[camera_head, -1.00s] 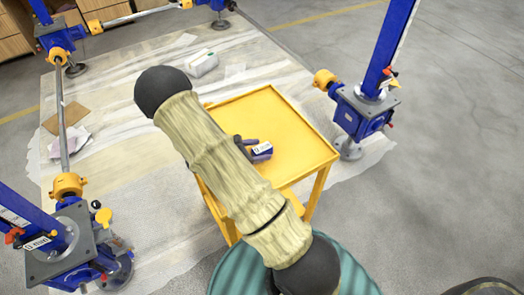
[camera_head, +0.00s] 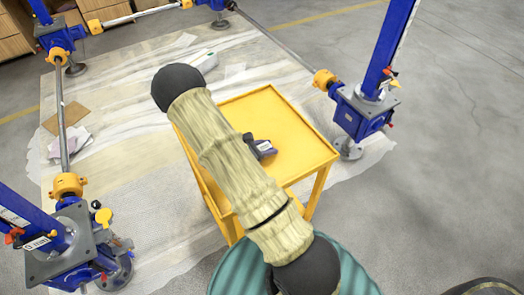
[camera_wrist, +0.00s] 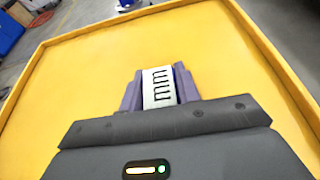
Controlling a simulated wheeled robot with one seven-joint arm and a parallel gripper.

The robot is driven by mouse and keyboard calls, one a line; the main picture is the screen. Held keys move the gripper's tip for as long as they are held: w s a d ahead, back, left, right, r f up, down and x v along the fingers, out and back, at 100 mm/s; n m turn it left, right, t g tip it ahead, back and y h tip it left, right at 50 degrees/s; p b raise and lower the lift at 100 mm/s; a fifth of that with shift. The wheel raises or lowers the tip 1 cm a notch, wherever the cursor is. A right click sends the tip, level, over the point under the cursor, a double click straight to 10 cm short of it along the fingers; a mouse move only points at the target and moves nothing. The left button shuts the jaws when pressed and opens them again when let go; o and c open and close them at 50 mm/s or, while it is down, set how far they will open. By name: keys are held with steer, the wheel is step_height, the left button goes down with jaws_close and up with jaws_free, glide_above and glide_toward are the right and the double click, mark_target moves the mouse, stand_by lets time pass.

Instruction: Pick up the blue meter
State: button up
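The blue meter (camera_head: 265,147) is a small dark blue-purple thing with a white label, over the yellow top of the cart in the head view. In the wrist view only the white label of the meter (camera_wrist: 160,88), with black "mm" lettering, shows clearly. My gripper (camera_wrist: 160,84) has its two purplish fingers close against both sides of it, with no clear gap. The gripper looks shut on the meter. Its body hides the near part of the meter. I cannot tell whether the meter touches the cart top.
The yellow cart (camera_head: 303,160) has a low raised rim and a bare top around the meter. Blue screw jacks (camera_head: 362,110) with steel bars stand around it. Open grey floor lies to the right.

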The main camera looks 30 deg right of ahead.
mark_target(266, 145)
steer(key=c, duration=0.5)
step_height(266, 145, up, 10)
steer(key=shift+r+p, duration=0.1)
steer(key=shift+p, duration=0.4)
steer(key=shift+w, duration=0.1)
stand_by(0.4)
